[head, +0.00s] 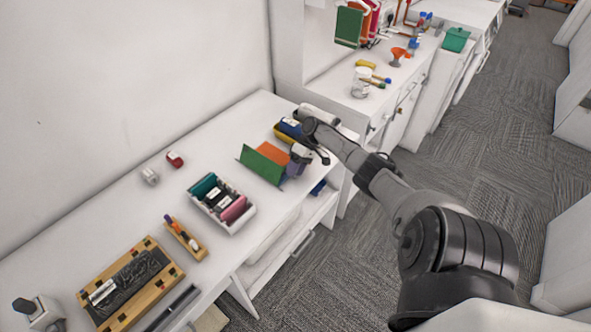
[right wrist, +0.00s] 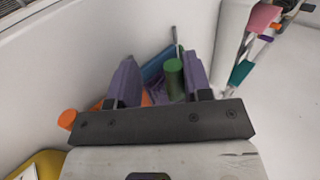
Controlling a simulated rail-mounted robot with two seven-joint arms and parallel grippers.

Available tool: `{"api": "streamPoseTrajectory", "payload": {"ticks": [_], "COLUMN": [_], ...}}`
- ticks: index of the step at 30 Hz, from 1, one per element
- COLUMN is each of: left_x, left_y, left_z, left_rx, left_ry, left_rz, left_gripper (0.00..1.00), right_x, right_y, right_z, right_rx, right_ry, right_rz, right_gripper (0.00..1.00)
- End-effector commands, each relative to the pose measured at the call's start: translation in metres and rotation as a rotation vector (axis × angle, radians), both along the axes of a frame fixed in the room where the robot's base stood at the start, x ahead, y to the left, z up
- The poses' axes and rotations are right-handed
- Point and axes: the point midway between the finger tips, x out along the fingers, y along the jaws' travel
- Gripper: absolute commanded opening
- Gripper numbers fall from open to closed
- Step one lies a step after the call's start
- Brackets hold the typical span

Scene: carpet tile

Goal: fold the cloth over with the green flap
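The cloth lies near the far end of the white table in the head view. Its orange part (head: 271,153) lies to the right, and its green flap (head: 258,166) is raised at an angle on the left. My right gripper (head: 300,164) is at the cloth's right side, low over the table; whether it touches the cloth I cannot tell. In the right wrist view its two purple fingers (right wrist: 160,85) stand apart. A green cylinder-like thing and a blue thing show beyond and between them, with a bit of orange; I cannot tell what these are. My left gripper is not in view.
A white tray (head: 240,222) of coloured items, a wooden marker holder (head: 184,238) and a wooden board (head: 155,290) stand nearer on the table. A yellow and blue item (head: 289,130) lies behind the gripper. A counter with a jar (head: 361,83) stands beyond.

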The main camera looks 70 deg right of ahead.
Motion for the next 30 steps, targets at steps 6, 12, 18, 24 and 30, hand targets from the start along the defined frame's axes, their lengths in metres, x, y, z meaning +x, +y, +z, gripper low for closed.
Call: {"api": "streamPoseTrajectory", "payload": {"ticks": [6, 12, 18, 24, 30], "left_x": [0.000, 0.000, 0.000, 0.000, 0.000], "left_y": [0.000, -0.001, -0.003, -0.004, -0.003], "left_z": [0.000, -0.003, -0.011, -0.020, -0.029], "left_rx": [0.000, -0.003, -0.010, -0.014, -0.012], "left_ry": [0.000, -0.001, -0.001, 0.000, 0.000], "left_rz": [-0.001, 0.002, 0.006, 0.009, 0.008], "left_gripper": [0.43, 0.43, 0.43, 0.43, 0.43], "right_x": [0.001, -0.002, -0.011, -0.022, -0.029], "right_y": [0.001, -0.009, -0.034, -0.059, -0.077], "right_z": [0.000, 0.010, 0.038, 0.066, 0.087], "right_rx": [0.000, -0.001, -0.003, -0.002, -0.001], "right_ry": [-0.002, -0.003, -0.005, -0.003, -0.003], "right_rz": [-0.001, -0.002, -0.003, -0.002, -0.002], "right_gripper": [0.42, 0.42, 0.42, 0.42, 0.42]}}
